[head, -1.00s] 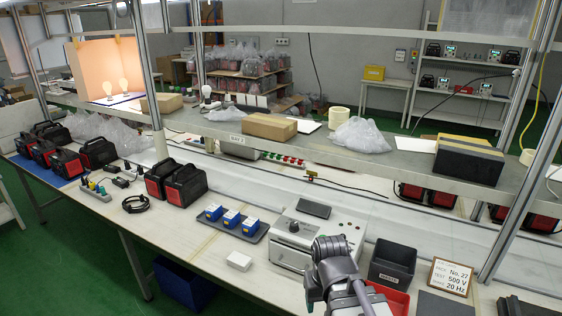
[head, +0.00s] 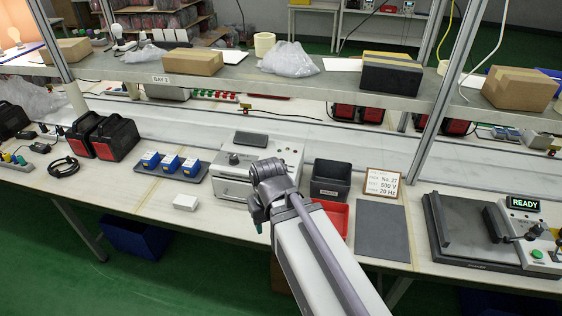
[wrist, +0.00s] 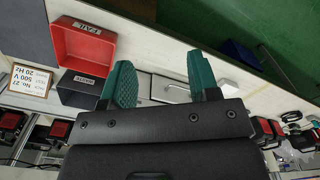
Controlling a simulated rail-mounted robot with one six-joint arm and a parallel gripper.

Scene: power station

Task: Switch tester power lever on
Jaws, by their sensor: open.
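A tester-like unit (head: 530,230) at the right of the bench in the head view has a lit READY display, a green button and black-knobbed levers (head: 535,232). A silver box (head: 240,165) with a dark knob and a front handle stands mid-bench. Which of these carries the power lever I cannot tell for sure. My gripper (wrist: 162,82) is open and empty in the wrist view, its teal fingers apart above the bench by the silver box's front. In the head view my wrist hides part of that box, and the fingertips are mostly hidden.
A red tray (head: 333,215), a dark bin (head: 330,180), a sign (head: 382,184) and a grey mat (head: 381,232) lie between my arm and the READY unit. A black fixture (head: 470,240) adjoins that unit. A loaded shelf (head: 220,88) overhangs the bench's back.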

